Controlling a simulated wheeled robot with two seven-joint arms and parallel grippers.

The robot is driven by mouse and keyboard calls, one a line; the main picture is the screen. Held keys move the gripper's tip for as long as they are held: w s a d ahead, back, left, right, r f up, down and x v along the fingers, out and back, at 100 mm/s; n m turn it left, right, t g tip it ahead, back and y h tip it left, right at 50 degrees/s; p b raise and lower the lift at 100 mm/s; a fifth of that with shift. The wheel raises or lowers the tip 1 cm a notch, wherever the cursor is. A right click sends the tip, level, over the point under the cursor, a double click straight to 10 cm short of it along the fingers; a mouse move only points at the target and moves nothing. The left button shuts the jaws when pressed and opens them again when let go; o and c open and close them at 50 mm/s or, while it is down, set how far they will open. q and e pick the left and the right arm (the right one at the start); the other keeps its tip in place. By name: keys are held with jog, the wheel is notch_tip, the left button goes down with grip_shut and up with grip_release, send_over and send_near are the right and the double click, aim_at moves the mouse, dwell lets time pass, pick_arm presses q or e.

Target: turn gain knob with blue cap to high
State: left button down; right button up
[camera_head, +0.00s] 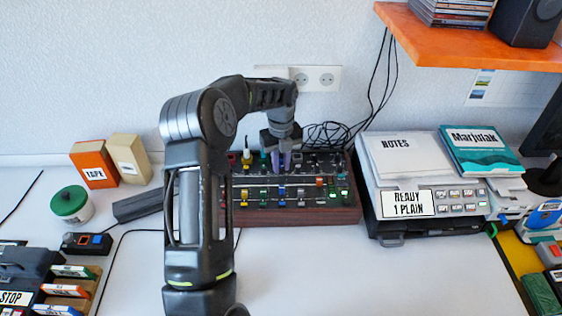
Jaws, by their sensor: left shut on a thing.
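The mixer (345,213), a dark red box with rows of coloured caps, stands at the back of the table against the wall. My left gripper (282,163) points down onto its upper knob row, above the blue slider cap (282,193). Its purple fingers are shut on a knob, in line with the blue column. The fingers hide the knob, so its cap and its setting cannot be read. My left arm covers the mixer's left end. My right gripper is not in view.
A printer (388,215) with notes and a teal book (482,150) stands close on the right. An orange shelf (450,40) hangs above it. Black cables (330,135) lie behind the mixer. A green-lidded jar (70,203) stands left.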

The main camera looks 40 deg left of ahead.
pick_arm(q)
jog(key=m+p, duration=0.1)
jog(key=m, duration=0.4)
jog(key=shift+r+m, duration=0.1)
jog(key=shift+m, duration=0.3)
jog(key=c, duration=1.3)
grip_release()
